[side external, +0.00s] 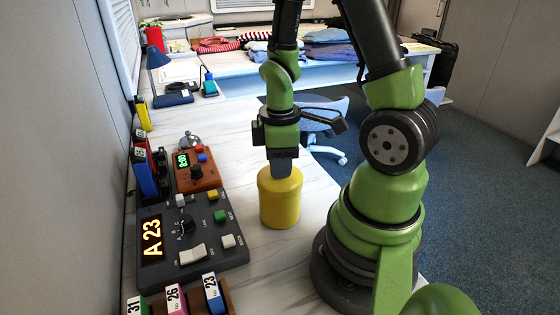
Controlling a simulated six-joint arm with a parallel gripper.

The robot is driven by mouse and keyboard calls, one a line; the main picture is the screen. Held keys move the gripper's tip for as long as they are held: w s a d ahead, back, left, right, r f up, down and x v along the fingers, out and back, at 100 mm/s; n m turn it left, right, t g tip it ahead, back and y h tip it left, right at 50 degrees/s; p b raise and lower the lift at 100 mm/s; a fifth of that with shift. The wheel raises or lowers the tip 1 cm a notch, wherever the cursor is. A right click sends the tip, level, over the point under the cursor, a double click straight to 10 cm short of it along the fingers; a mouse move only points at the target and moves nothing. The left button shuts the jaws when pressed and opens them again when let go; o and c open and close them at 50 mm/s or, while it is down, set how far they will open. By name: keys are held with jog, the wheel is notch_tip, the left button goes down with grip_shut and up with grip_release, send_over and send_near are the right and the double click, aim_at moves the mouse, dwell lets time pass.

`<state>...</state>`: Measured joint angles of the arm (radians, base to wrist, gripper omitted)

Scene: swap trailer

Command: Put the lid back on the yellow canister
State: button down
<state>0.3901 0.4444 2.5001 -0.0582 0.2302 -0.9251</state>
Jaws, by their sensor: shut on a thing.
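The yellow canister (280,206) stands upright on the white marbled table, close to my arm's base. My gripper (281,168) points straight down at the canister's top, and its fingertips meet the top there. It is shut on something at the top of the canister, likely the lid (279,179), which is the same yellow. The fingers hide the part they hold. I cannot tell whether the lid is seated on the canister or slightly above it.
A dark control box (193,236) with an "A 23" display stands left of the canister. Behind it is a brown box (196,172) with a green display. Numbered blocks (213,291) stand at the front. A blue lamp (160,75) and folded clothes (328,45) are farther back.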

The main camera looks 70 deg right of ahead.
dwell(0.3)
jog(key=shift+c, duration=2.3)
grip_release()
jog(key=shift+r, duration=0.1)
jog(key=shift+r, duration=3.4)
jog(key=shift+c, duration=0.3)
grip_shut()
jog(key=shift+f, duration=0.2)
